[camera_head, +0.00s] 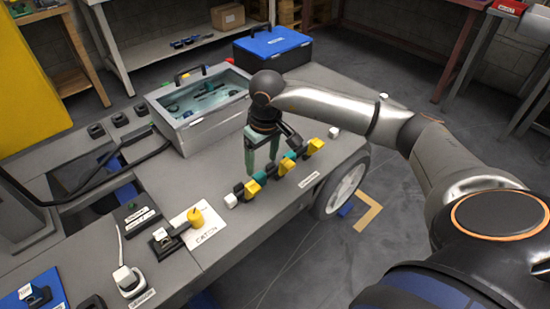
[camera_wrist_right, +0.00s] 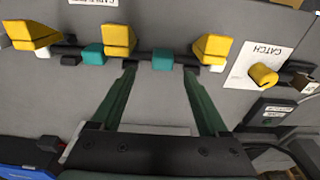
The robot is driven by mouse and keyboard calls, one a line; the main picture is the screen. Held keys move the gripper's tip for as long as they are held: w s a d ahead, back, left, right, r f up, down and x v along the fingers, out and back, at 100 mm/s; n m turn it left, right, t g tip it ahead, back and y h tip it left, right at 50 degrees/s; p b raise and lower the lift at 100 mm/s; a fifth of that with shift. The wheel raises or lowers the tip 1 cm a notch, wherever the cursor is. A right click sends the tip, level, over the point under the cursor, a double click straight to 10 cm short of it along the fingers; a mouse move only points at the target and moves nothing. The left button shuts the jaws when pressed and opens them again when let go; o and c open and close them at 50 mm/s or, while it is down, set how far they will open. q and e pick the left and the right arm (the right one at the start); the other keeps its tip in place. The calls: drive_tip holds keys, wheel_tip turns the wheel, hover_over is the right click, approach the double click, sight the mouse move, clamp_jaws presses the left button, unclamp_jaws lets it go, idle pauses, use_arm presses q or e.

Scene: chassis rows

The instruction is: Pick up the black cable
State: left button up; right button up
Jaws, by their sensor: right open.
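A row (camera_head: 278,172) of black pieces runs along the bench edge through yellow clips, with teal blocks between them; in the right wrist view, black cable-like stretches (camera_wrist_right: 140,56) show along it. I cannot tell if these are one cable. My right gripper (camera_head: 262,158) has green fingers pointing down behind the row. In the right wrist view its fingertips (camera_wrist_right: 158,72) are apart, with a teal block (camera_wrist_right: 162,58) just beyond and between them; nothing is gripped. Another thick black line (camera_head: 88,190), cable-like, bends across the bench at the left. My left gripper is not in view.
A clear-lidded case (camera_head: 190,138) stands close behind the right gripper, with a blue-lidded box (camera_head: 272,42) farther back. A white card with a yellow knob (camera_head: 195,217) lies left of the row. A white plug (camera_head: 127,280) stands at the front left.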

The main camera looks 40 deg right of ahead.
sight(259, 175)
drive_tip(key=f, duration=0.5)
drive_tip(key=shift+w+a+b, duration=0.2)
drive_tip(key=shift+w+b, duration=0.15)
drive_tip(key=shift+c, duration=0.4)
clamp_jaws()
